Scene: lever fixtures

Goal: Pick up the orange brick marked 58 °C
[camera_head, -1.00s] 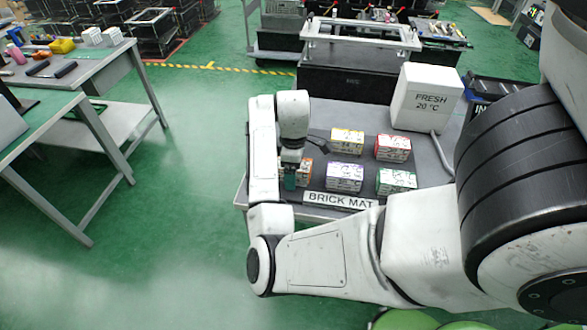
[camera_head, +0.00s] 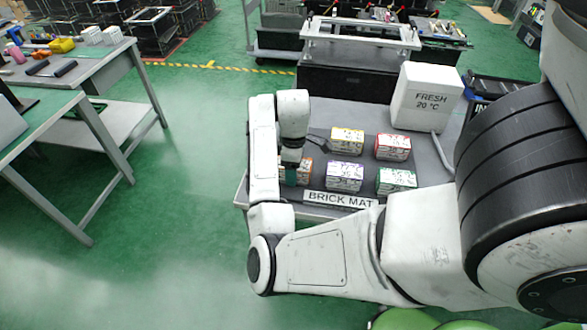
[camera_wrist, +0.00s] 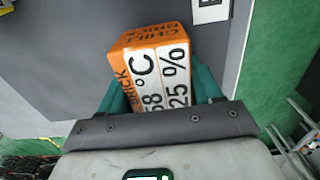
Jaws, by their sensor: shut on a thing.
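The orange brick (camera_wrist: 152,62) fills the middle of the wrist view, with white labels reading 58 °C and 25 %. My gripper (camera_wrist: 160,92) is shut on it, with a green finger along each side. In the head view the orange brick (camera_head: 304,171) shows only in part, behind my gripper (camera_head: 291,175), at the left end of the row of bricks. Whether its underside touches the mat is hard to tell.
Yellow (camera_head: 347,140), red (camera_head: 393,147), purple (camera_head: 345,176) and green (camera_head: 396,180) bricks stand to the right. A sign reads BRICK MAT (camera_head: 340,200). A white box marked FRESH 20 °C (camera_head: 427,97) stands at the back right of the table.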

